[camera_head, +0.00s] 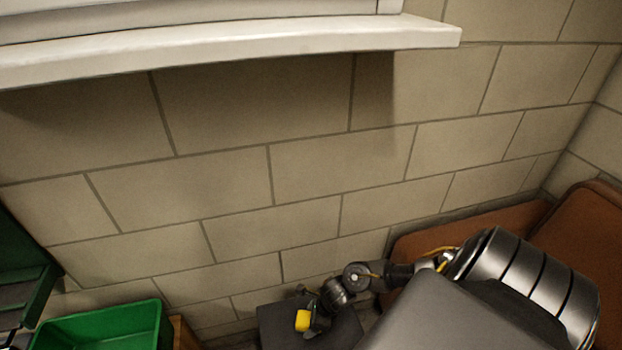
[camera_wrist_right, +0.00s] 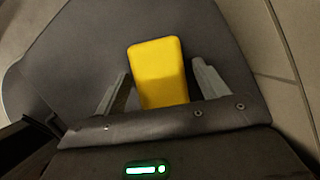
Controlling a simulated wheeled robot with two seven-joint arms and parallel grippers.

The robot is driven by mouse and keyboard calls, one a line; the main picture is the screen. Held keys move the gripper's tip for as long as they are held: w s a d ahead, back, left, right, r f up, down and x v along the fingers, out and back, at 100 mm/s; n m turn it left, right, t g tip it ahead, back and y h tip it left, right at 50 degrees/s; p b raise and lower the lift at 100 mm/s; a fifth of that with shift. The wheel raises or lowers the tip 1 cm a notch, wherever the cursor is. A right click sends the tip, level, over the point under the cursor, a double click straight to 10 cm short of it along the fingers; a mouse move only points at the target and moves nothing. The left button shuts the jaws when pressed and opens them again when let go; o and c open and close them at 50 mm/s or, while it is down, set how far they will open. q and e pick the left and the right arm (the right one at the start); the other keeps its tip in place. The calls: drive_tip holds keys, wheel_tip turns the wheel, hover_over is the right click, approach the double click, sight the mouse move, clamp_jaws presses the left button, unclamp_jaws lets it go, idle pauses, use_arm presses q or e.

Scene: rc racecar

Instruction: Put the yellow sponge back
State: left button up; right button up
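The yellow sponge (camera_head: 302,320) shows low in the head view, in front of a dark grey surface. In the right wrist view the sponge (camera_wrist_right: 158,72) stands out between the two fingers of my right gripper (camera_wrist_right: 162,70). A narrow strip of grey shows between the sponge and each finger, so the gripper looks open around it. The sponge's near end is hidden by the gripper body. In the head view my right gripper (camera_head: 312,318) is small and partly hidden around the sponge. My left gripper is not in view.
A green bin (camera_head: 100,325) is at the lower left, beside a dark green object (camera_head: 25,285). A dark grey surface (camera_head: 275,325) lies below the right gripper. Brown padded furniture (camera_head: 590,225) is at right. A white ledge (camera_head: 250,45) juts from the block wall above.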

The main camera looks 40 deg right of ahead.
drive_tip(key=shift+r, duration=0.1)
drive_tip(key=shift+s+d+r, duration=0.1)
drive_tip(key=shift+d+r, duration=0.05)
drive_tip(key=shift+r, duration=0.2)
drive_tip(key=p+v, duration=0.1)
drive_tip(key=v, duration=0.2)
drive_tip(key=shift+r, duration=0.15)
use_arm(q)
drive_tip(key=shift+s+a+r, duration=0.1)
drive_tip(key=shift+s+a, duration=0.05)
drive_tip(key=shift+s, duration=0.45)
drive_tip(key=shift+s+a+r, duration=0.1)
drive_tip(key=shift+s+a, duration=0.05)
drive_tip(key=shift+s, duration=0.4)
use_arm(e)
drive_tip(key=v, duration=0.8)
use_arm(q)
drive_tip(key=shift+p, duration=0.3)
